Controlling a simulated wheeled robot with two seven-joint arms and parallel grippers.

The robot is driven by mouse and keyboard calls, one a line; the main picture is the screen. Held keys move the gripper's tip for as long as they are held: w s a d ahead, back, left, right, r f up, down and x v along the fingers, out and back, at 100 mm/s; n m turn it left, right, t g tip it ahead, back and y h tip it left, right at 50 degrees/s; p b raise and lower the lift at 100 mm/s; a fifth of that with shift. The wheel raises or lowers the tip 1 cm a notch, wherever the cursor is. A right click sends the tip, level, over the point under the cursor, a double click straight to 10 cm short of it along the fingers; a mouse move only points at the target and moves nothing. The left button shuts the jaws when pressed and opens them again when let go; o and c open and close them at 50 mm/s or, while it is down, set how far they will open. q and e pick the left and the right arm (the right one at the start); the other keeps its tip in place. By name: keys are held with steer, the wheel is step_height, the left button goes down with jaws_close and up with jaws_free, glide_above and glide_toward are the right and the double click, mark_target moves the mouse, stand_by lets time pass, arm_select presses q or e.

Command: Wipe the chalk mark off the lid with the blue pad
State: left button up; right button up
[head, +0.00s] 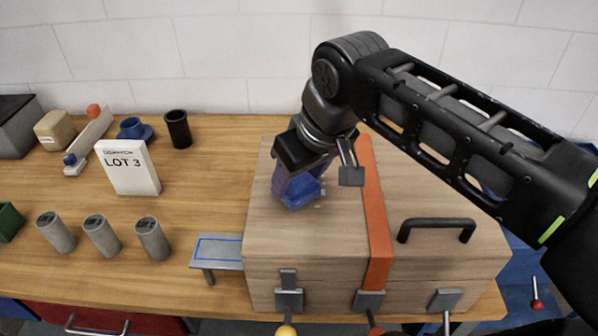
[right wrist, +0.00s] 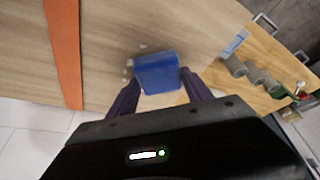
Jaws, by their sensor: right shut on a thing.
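The blue pad (head: 297,193) is at the left part of the pale wooden lid (head: 325,235), seemingly on its surface. My right gripper (head: 301,174) comes down from above and is shut on the pad. In the right wrist view the pad (right wrist: 158,74) sits between the two dark fingers (right wrist: 157,88). Small pale flecks (head: 322,192) show on the lid beside the pad, perhaps part of the chalk mark. The pad and gripper hide the wood beneath them. My left gripper is not in view.
An orange strap (head: 374,215) and a black handle (head: 437,229) are on the lid, right of the pad. Left of the chest stand a small grey stand (head: 217,252), several grey cylinders (head: 101,236) and a white LOT 3 block (head: 128,168).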

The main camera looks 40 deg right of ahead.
mark_target(297, 196)
steer(key=shift+s+a+b, duration=0.15)
steer(key=shift+s+a, duration=0.35)
steer(key=shift+s, duration=0.15)
steer(key=shift+s+a+b, duration=0.15)
steer(key=shift+s+a, duration=0.3)
steer(key=shift+s, duration=0.2)
steer(key=shift+f+b, duration=0.1)
steer(key=shift+b, duration=0.2)
steer(key=shift+s, duration=0.1)
steer(key=shift+w+d+f, duration=0.1)
steer(key=shift+w+d, duration=0.45)
steer(key=shift+w, duration=0.2)
steer(key=shift+w+d+f, duration=0.1)
steer(key=shift+w+d, duration=0.4)
steer(key=shift+w, duration=0.2)
steer(key=shift+w+d, duration=0.1)
